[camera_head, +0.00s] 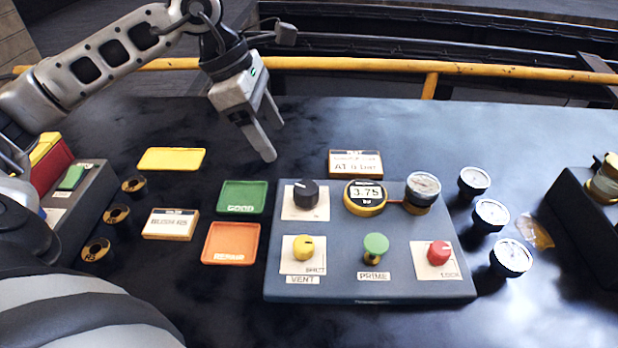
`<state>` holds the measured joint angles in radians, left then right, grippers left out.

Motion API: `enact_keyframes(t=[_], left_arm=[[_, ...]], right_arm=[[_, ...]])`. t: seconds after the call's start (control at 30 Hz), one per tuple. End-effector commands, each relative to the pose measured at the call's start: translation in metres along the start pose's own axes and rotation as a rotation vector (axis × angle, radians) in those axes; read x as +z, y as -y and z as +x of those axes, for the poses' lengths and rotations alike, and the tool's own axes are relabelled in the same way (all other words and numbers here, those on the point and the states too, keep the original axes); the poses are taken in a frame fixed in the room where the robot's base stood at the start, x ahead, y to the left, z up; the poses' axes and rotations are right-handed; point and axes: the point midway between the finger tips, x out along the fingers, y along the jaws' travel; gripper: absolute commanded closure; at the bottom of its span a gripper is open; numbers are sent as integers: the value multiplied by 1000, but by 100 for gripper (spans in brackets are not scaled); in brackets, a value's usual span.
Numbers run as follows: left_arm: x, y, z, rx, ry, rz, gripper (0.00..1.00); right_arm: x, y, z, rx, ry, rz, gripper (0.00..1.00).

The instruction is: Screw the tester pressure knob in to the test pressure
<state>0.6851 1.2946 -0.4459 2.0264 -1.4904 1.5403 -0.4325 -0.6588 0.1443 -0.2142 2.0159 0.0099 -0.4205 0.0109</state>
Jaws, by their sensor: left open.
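The tester (345,284) is a grey-blue box on the dark bench. Its black knob (306,192) sits on a white plate at the back left; I take it for the pressure knob, though its label is too small to read. The round yellow-rimmed display (365,197) reads about 3.75. A dial gauge (422,190) stands beside it. A yellow VENT knob (303,249), a green PRIME knob (375,246) and a red LOCK knob (438,253) line the front. My left gripper (272,142) is open and empty, above and behind the black knob, apart from it. My right gripper is out of view.
A wood-framed test card (356,164) stands behind the tester. Green (243,197), orange (231,243) and yellow (172,159) trays lie left. Loose gauges (490,214) stand right, near a dark block (590,225). A yellow rail (345,65) runs behind the bench.

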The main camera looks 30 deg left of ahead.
Motion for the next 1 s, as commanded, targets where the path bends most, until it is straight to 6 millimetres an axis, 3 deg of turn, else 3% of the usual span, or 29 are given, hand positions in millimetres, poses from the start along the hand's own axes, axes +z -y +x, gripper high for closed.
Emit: enact_keyframes(t=[0.3,0.53,0.73,1.0], left_arm=[[2,2,70,-8,4,-2,35],[2,2,113,-7,5,-2,35],[2,1,131,-4,5,-2,35],[1,1,135,-3,4,-1,35]], right_arm=[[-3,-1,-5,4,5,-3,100],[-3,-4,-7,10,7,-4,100],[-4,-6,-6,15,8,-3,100],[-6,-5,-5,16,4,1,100]])
